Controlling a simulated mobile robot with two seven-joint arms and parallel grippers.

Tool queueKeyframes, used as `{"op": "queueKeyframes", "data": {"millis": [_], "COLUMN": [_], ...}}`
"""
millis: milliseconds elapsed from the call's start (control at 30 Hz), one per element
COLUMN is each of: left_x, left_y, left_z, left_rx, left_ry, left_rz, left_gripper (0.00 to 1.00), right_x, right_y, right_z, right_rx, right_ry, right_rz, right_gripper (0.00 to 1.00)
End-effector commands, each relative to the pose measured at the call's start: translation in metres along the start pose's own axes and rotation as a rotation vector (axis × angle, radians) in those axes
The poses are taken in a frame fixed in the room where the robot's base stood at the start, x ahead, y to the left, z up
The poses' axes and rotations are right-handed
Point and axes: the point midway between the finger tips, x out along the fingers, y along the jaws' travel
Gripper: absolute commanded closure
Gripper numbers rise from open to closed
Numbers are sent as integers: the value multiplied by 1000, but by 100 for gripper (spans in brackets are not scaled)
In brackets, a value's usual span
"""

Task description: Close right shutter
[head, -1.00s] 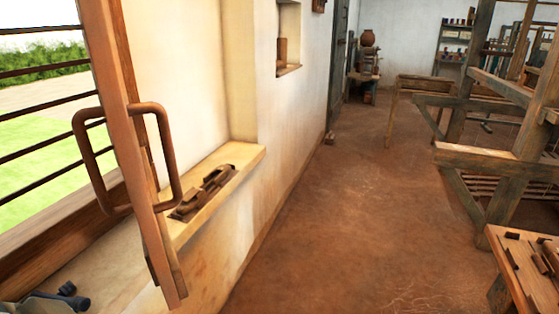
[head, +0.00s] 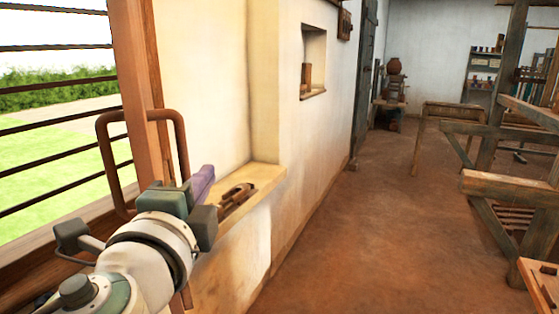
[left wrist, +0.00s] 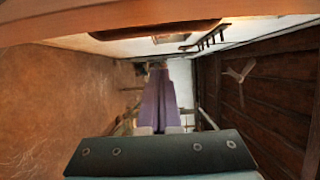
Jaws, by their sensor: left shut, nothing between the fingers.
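The shutter (head: 143,70) is a brown wooden panel standing open, seen nearly edge-on at the left of the head view. A brown loop handle (head: 182,145) sticks out from it. My left gripper (head: 203,183) is just right of the handle's lower part, and its arm covers the shutter's lower part. Its purple fingers are shut and empty; they also show together in the left wrist view (left wrist: 160,100). I cannot tell whether the gripper touches the shutter or handle. A brown wooden band crosses the top of the left wrist view. My right gripper is not in view.
Dark horizontal window bars (head: 60,128) are at the left. Wooden tools lie on the pale sill (head: 268,178) beyond my gripper. The loom frame (head: 500,185) stands at the right. The earthen floor (head: 370,230) between wall and loom is clear.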

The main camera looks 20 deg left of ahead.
Motion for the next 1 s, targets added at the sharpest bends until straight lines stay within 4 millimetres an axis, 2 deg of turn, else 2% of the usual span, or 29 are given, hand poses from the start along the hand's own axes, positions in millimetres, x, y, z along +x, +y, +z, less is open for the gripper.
{"op": "queueKeyframes", "data": {"millis": [200,400,500,700,1000], "left_x": [44,75,63,51,47], "left_y": [-2,-1,-2,-1,1], "left_z": [1,1,13,28,32], "left_rx": [-1,-2,0,-1,-4], "left_ry": [-3,-3,-2,-3,-3], "left_rz": [-2,0,5,3,2], "left_gripper": [100,100,100,100,100], "right_x": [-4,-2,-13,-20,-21], "right_y": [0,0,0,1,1], "right_z": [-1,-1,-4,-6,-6], "right_rx": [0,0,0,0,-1], "right_ry": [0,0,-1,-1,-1], "right_rz": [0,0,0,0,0], "right_gripper": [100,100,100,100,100]}}
